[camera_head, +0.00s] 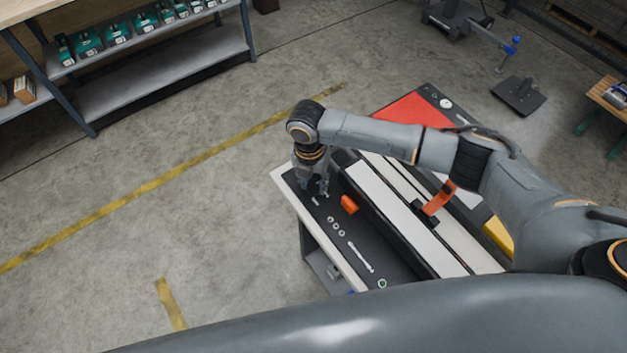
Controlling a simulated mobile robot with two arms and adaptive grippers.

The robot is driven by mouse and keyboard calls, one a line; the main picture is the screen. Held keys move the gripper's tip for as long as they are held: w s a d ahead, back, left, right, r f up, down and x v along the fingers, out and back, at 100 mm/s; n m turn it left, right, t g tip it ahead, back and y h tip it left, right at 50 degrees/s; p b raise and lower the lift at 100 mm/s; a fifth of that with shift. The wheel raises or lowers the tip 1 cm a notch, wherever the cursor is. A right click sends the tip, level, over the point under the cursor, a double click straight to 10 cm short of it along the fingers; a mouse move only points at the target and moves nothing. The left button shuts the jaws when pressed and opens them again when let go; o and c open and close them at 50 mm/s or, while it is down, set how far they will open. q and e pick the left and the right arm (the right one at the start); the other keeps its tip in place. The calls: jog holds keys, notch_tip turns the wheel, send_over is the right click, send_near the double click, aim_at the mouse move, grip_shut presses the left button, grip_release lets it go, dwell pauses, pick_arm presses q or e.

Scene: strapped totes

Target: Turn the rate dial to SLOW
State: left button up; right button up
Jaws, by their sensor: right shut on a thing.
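My right gripper (318,191) points down over the far left end of a dark tray (373,272) on the workstation. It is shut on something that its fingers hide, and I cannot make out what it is. No dial with a readable SLOW mark shows. A small round white part (445,104) sits on the dark panel at the far end of the workstation, too small to identify. My left gripper is not in view.
An orange block (349,205), several small rings (337,226) and a silver tool (361,257) lie close to my right gripper. An upright orange part (439,198) stands on the pale rails. Shelving (160,74) stands at upper left; open floor lies between.

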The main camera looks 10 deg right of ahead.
aim_at(311, 184)
jog(key=o, duration=1.1)
jog(key=shift+o, duration=0.2)
jog(key=shift+r, duration=0.1)
notch_tip(311, 184, up, 12)
jog(key=shift+w+a, duration=0.2)
jog(key=shift+a, duration=0.1)
